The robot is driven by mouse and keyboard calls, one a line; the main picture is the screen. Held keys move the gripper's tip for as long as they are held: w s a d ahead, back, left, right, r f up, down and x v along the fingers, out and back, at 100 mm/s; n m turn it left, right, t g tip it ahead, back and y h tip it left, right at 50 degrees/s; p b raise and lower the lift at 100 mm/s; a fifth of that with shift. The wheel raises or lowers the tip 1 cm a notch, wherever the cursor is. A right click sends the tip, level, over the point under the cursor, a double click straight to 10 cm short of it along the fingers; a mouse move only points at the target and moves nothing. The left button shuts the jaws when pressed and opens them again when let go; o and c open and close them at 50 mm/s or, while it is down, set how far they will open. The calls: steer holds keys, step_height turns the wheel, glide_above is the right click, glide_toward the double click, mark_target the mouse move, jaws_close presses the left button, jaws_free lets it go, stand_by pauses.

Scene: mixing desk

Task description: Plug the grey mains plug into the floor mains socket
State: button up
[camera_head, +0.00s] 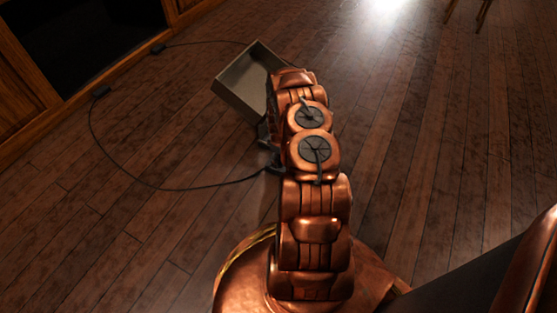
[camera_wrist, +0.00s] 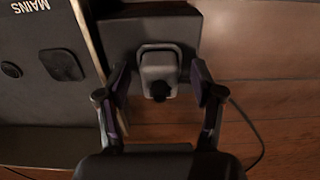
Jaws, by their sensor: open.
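The grey mains plug (camera_wrist: 158,66) shows in the wrist view, against a dark block (camera_wrist: 118,38). Its black cable end faces my gripper. My gripper (camera_wrist: 160,80) is open, with one finger on each side of the plug. Small gaps seem to show between fingers and plug. To the left is a dark panel lettered MAINS (camera_wrist: 38,7), with a squarish dark fitting (camera_wrist: 61,65) and a round one (camera_wrist: 11,70). A pale-rimmed box (camera_head: 242,83) stands on the floor in the head view. My arm hides the plug there and most of my gripper.
A black cable (camera_head: 150,187) loops over the floor from the wooden cabinet (camera_head: 25,95) towards my gripper. Another cable (camera_head: 205,42) runs behind the box. Chair-like legs (camera_head: 484,14) show at the top right. The wooden floor (camera_head: 440,130) on the right is clear.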

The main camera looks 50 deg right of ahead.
stand_by(0.4)
jaws_close()
stand_by(0.4)
steer(key=shift+r, duration=0.2)
steer(key=shift+r+p, duration=2)
steer(key=shift+r, duration=0.85)
